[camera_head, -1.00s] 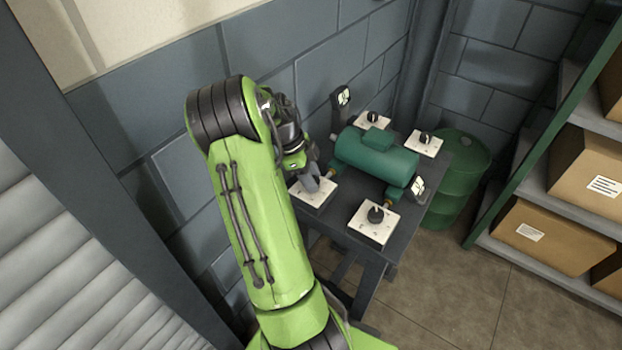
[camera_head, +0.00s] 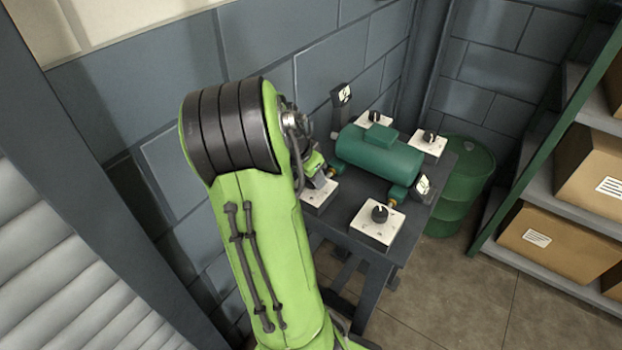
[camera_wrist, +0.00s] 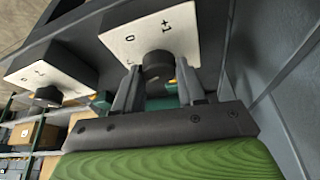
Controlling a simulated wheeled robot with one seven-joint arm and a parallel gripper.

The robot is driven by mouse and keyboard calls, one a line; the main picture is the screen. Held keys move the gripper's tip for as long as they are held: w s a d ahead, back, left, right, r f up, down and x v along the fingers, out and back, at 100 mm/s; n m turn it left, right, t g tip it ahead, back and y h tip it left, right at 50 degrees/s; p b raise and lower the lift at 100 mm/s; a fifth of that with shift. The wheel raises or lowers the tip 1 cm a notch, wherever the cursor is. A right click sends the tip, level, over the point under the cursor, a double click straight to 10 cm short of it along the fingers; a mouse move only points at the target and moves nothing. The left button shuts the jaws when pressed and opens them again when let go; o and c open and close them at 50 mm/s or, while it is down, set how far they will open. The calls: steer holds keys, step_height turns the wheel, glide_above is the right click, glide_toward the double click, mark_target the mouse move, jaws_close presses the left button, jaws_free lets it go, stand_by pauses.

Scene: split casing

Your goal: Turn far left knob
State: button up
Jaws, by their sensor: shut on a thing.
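Several dark knobs on white plates stand around a green cylinder (camera_head: 378,155) on a dark table. My gripper (camera_head: 322,182) is at the leftmost plate (camera_head: 318,197) in the head view; my arm and gripper hide its knob there. In the wrist view my gripper (camera_wrist: 157,78) is shut on that dark round knob (camera_wrist: 157,65), one finger on each side. Its plate (camera_wrist: 180,35) carries the marks 0 and +1. The knob's exact angle is hard to read. Another knob (camera_head: 375,117) at the back left of the table stands free.
A front-right knob (camera_head: 379,213) and a back-right knob (camera_head: 430,136) stand clear on their plates. A dark post with a label (camera_head: 343,95) rises behind. The block wall is close on the left. A green drum (camera_head: 465,175) and shelves with boxes (camera_head: 545,232) are right.

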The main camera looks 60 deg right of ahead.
steer(key=n+t+b, duration=0.2)
steer(key=n, duration=0.3)
steer(key=shift+s+n, duration=0.1)
steer(key=shift+n, duration=0.2)
steer(key=n+t, duration=0.1)
steer(key=n, duration=0.1)
steer(key=n+t+b, duration=0.1)
steer(key=n, duration=0.2)
steer(key=shift+s+d+y, duration=0.1)
steer(key=shift+y, duration=0.3)
steer(key=n+t+y, duration=0.1)
steer(key=n, duration=0.4)
steer(key=shift+s, duration=0.1)
steer(key=n+y, duration=0.1)
steer(key=n, duration=0.1)
steer(key=n+y+p, duration=0.1)
steer(key=n, duration=0.1)
steer(key=shift+d+n+t, duration=0.1)
steer(key=shift+n+t, duration=0.2)
steer(key=shift+t, duration=0.1)
steer(key=o, duration=1.1)
